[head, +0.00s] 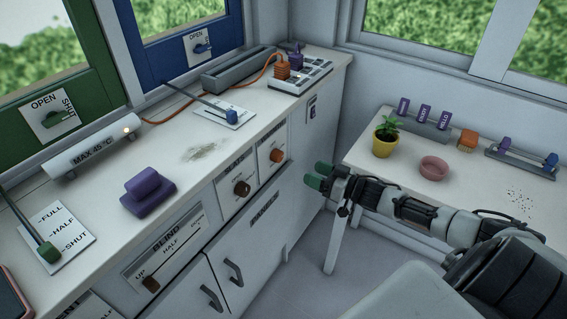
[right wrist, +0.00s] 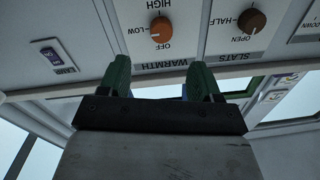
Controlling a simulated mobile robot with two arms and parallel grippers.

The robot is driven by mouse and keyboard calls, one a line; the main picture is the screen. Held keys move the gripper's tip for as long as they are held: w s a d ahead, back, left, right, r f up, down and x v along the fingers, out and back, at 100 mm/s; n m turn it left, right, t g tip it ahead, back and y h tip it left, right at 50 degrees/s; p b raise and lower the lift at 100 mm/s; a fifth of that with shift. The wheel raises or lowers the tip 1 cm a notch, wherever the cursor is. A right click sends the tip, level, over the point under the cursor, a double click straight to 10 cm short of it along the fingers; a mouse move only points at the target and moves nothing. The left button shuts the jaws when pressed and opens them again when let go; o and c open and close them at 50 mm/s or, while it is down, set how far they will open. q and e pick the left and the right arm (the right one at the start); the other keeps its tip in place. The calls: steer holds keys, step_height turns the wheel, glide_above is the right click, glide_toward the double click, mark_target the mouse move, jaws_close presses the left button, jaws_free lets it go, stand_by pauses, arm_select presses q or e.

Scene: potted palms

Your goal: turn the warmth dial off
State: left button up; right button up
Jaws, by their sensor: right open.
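The warmth dial is an orange round knob (head: 277,155) on a white panel on the cabinet front, below the counter edge. In the right wrist view the orange dial (right wrist: 160,30) shows beyond the fingertips, with LOW, HIGH and OFF printed around it and WARMTH below. A small pale mark on it seems to face LOW, but it is too small to be sure. My right gripper (head: 318,177), with green fingertips, is open and empty, right of the dial and apart from it. Its fingers also show in the right wrist view (right wrist: 161,82). My left gripper is not in view.
A brown slats dial (head: 241,188) sits beside the warmth dial. The blind slider (head: 151,284) is further left. A wall switch (head: 312,104) is right of the dials. A low table (head: 470,195) with a potted plant (head: 385,138) stands at right. Floor between is clear.

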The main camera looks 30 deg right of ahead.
mark_target(281, 158)
steer(key=x, duration=1)
steer(key=shift+w+a+r, duration=0.25)
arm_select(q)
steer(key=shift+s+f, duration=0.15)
arm_select(e)
steer(key=shift+c, duration=0.2)
steer(key=c, duration=0.9)
